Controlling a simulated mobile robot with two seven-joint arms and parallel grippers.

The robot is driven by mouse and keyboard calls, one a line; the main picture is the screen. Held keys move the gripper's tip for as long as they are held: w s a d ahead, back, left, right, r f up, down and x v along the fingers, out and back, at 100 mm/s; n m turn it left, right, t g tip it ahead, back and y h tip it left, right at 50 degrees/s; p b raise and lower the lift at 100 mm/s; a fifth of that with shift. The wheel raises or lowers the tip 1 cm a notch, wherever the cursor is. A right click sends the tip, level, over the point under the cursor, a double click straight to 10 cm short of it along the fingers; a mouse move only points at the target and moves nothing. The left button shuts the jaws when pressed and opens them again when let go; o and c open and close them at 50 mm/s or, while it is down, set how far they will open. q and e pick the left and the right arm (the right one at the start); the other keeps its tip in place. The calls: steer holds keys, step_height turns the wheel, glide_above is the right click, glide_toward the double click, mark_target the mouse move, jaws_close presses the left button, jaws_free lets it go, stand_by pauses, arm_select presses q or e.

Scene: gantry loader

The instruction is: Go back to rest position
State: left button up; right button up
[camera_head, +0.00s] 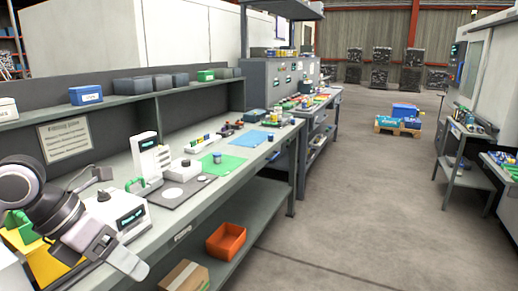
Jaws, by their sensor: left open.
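My left gripper (118,257) is at the lower left, in front of the workbench (190,228) near its front edge. It is open, and I see nothing between its fingers. My left arm comes in from the left edge and covers part of the bench's near end. My right gripper does not show.
On the bench stand a white device with a display (118,208), a white upright instrument (146,158) and a green mat (222,164). An orange bin (226,240) and a cardboard box (185,277) sit on the lower shelf.

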arm_select(q)
steer(key=s+d+n+t+h+p, duration=0.1)
steer(key=s+d+n+t+h, duration=0.15)
steer(key=d+n+h, duration=0.9)
steer(key=w+a+f+n+t+y, duration=0.1)
steer(key=a+f+n+t+y, duration=0.2)
steer(key=f+n+t+y, duration=0.45)
steer(key=w+a+f+n+t+y, duration=0.1)
steer(key=a+f+n+t+y, duration=0.2)
steer(key=f+n, duration=0.75)
steer(key=s+a+f+n+g+y+p, duration=0.1)
steer(key=s+f+n+g+y, duration=0.3)
steer(key=s+f+n, duration=0.5)
steer(key=s+a+f+g, duration=0.1)
steer(key=s+f, duration=0.3)
steer(key=f, duration=0.1)
steer(key=shift+n, duration=0.35)
